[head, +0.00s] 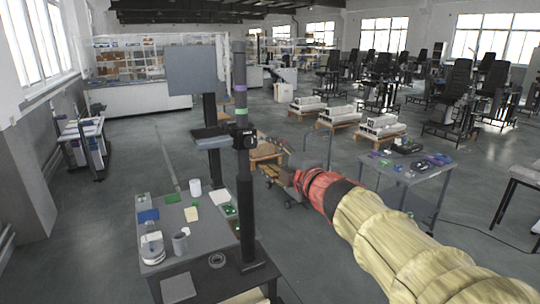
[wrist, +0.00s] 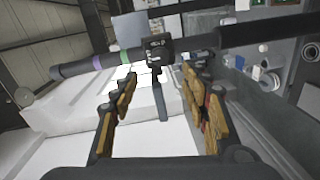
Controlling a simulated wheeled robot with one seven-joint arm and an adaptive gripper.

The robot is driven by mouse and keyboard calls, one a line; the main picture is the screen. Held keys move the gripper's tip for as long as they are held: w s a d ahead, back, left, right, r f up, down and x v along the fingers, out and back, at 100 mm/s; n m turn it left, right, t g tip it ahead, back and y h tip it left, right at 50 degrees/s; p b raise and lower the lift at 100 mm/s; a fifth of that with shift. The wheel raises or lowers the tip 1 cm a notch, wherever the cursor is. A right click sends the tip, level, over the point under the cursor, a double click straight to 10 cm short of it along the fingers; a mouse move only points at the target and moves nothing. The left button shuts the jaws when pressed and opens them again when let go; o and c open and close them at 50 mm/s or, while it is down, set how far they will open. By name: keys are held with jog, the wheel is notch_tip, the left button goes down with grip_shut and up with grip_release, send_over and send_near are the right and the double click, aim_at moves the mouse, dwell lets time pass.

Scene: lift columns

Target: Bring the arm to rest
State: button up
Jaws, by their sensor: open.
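My arm (head: 390,235) reaches in from the lower right of the head view, with a yellowish sleeve and a red section near its far end. It is stretched out over the floor between the two tables. In the wrist view my gripper (wrist: 163,82) has its two fingers, with tan pads, spread wide apart. Nothing is seen held between them. In the head view the fingers are small and hard to make out against the background.
A dark upright column (head: 243,165) with a black clamp (wrist: 158,48) stands left of my arm. A grey table (head: 205,240) holds a mug, a white cup and small items. Another table (head: 415,180) with parts stands right, behind my arm. Pallets with white blocks stand farther back.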

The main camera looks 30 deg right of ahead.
dwell(0.3)
jog(key=s+d+f+m+g+h, duration=0.5)
jog(key=s+d+f+m+h, duration=0.15)
jog(key=d+f+m, duration=0.45)
jog(key=s+a+f+m+g, duration=0.4)
jog(key=s+f, duration=0.3)
jog(key=s, duration=0.1)
jog(key=s+a+f+g+y, duration=0.1)
jog(key=s+a+f+y, duration=0.2)
jog(key=s+a, duration=0.3)
jog(key=s+a+f+m+g+y, duration=0.1)
jog(key=s+a+f+y, duration=0.2)
jog(key=s+a, duration=0.4)
jog(key=shift+s+a+f+g, duration=0.15)
jog(key=shift+s+a+g, duration=0.15)
jog(key=shift+a, duration=3.45)
